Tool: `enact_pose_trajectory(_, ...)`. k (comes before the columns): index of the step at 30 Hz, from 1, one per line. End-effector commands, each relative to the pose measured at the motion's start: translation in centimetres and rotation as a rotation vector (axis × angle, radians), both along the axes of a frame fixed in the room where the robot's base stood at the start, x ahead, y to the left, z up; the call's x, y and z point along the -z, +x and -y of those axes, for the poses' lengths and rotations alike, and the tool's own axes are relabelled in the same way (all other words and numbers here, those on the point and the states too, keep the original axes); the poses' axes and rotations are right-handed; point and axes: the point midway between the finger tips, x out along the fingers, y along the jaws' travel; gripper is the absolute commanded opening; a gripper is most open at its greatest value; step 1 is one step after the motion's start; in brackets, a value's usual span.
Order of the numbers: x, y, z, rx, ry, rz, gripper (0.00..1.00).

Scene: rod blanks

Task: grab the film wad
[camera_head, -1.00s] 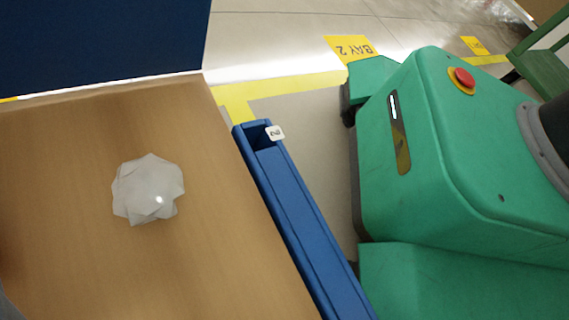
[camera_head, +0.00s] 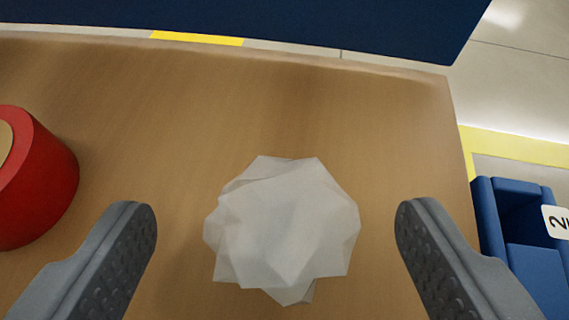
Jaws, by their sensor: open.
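The film wad (camera_head: 283,230) is a pale grey-white, faceted, crumpled lump. It sits on the brown wooden table top (camera_head: 250,100), in the lower middle of the view. My gripper (camera_head: 276,215) is open, with one grey finger to the left of the wad and the other to the right. There is a clear gap between the wad and each finger, and neither appears to touch it. The fingers' lower parts run out of the bottom of the frame.
A red cylinder-like object with a tan centre (camera_head: 35,180) is at the left edge, near the left finger. A blue bin (camera_head: 535,270) with a white label stands beyond the table's right edge. A dark blue panel (camera_head: 250,20) runs behind the table.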

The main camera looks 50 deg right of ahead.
Motion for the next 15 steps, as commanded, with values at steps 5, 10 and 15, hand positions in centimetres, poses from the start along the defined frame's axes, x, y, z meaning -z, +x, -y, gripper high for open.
enact_pose_trajectory(5, 0.45, 0.79, 0.75, -0.001, 0.001, 0.003, 0.74)
enact_pose_trajectory(10, 0.35, 0.83, 0.74, -0.002, 0.002, 0.003, 0.74)
enact_pose_trajectory(15, 0.32, 0.84, 0.76, -0.001, 0.001, 0.003, 0.38)
